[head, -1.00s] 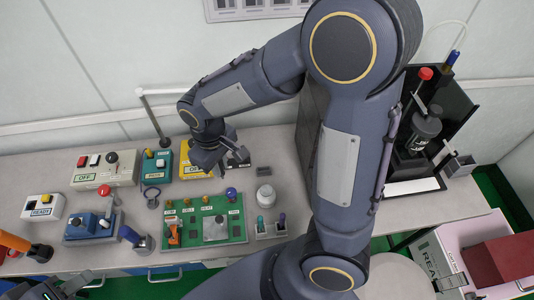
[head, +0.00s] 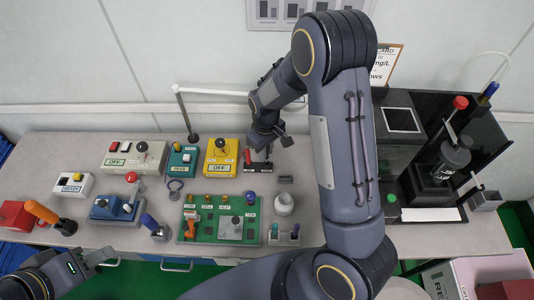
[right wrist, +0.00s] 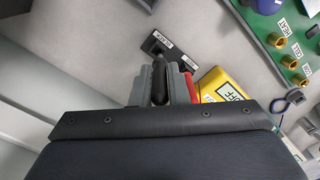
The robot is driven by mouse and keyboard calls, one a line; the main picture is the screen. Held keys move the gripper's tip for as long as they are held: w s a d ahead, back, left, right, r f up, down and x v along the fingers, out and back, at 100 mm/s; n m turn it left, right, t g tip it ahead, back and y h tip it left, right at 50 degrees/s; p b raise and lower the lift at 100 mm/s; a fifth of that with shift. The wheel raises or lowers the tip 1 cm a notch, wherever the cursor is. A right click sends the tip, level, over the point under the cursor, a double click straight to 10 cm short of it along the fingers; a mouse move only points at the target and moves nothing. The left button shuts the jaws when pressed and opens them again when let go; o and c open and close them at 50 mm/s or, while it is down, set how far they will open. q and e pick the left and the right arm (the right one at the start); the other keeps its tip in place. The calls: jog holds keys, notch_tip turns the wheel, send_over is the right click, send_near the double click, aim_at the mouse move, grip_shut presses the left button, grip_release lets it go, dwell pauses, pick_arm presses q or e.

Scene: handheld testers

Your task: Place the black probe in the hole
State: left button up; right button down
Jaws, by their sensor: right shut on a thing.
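My right gripper (head: 264,143) is low over the table, just right of the yellow box (head: 221,157). In the right wrist view the gripper (right wrist: 160,88) is shut on the black probe (right wrist: 158,86), a dark handle between its grey fingers. A red probe (right wrist: 191,86) is beside the right finger. A dark labelled block (right wrist: 163,42) lies beyond the fingertips. The green board (head: 207,240) has a row of brass sockets (right wrist: 288,62) along its back. I cannot tell which hole is meant. My left gripper (head: 104,257) is open and empty at the lower left.
A teal box (head: 182,160), a grey switch box (head: 133,157) and a blue tester (head: 113,208) stand left of the yellow box. A white round pot (head: 284,203) is right of the board. A black instrument (head: 438,178) stands at the right.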

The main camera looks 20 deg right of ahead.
jog(key=shift+w+d+f, duration=0.1)
jog(key=shift+f, duration=0.85)
jog(key=shift+w+d+f, duration=0.1)
jog(key=shift+f, duration=0.8)
jog(key=shift+f, duration=0.25)
jog(key=c, duration=1.4)
grip_release()
jog(key=shift+r, duration=0.1)
